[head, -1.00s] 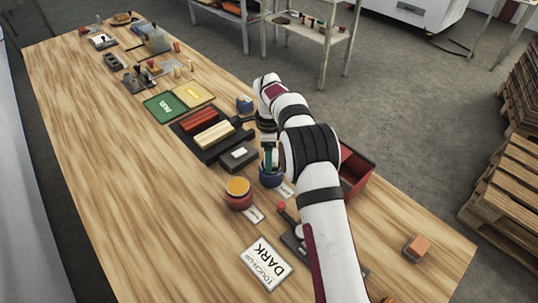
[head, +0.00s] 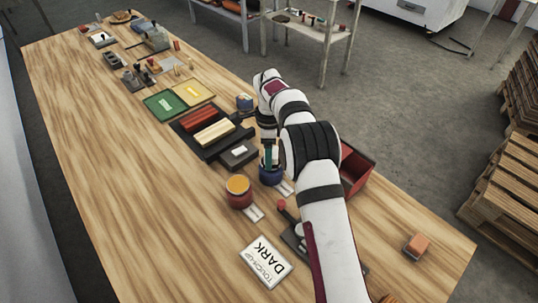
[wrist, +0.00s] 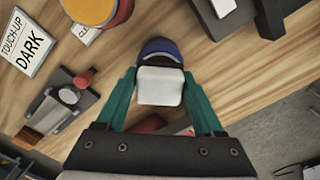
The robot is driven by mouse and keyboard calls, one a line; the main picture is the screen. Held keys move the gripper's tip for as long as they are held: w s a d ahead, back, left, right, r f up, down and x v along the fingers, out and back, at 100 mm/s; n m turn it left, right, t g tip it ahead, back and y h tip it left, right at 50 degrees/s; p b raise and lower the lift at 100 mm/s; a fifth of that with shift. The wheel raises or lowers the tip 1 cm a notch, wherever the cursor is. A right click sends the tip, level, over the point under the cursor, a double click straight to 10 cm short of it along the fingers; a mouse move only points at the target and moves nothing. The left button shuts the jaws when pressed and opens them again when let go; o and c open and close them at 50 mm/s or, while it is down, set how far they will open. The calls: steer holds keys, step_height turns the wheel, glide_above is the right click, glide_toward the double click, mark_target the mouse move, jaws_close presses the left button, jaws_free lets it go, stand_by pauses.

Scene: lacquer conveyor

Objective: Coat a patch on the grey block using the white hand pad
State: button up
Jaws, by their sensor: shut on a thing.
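My gripper (wrist: 160,95) has teal fingers and is shut on the white hand pad (wrist: 160,86). In the wrist view the pad overlaps the near part of a blue pot (wrist: 160,48). In the head view my gripper (head: 269,157) is right over the blue pot (head: 270,176); I cannot tell whether the pad touches what is inside. A dark grey block (head: 238,159) with a white rectangle on top stands just left of the pot. Part of it shows at the top edge of the wrist view (wrist: 208,20).
A red pot (head: 239,198) with amber contents and a card reading TOUCH-UP DARK (head: 265,262) stand nearer. A black tray (head: 228,145) bears a red and a cream bar. A red bin (head: 358,169) is right of my arm.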

step_height(320, 180, up, 6)
stand_by(0.5)
stand_by(0.4)
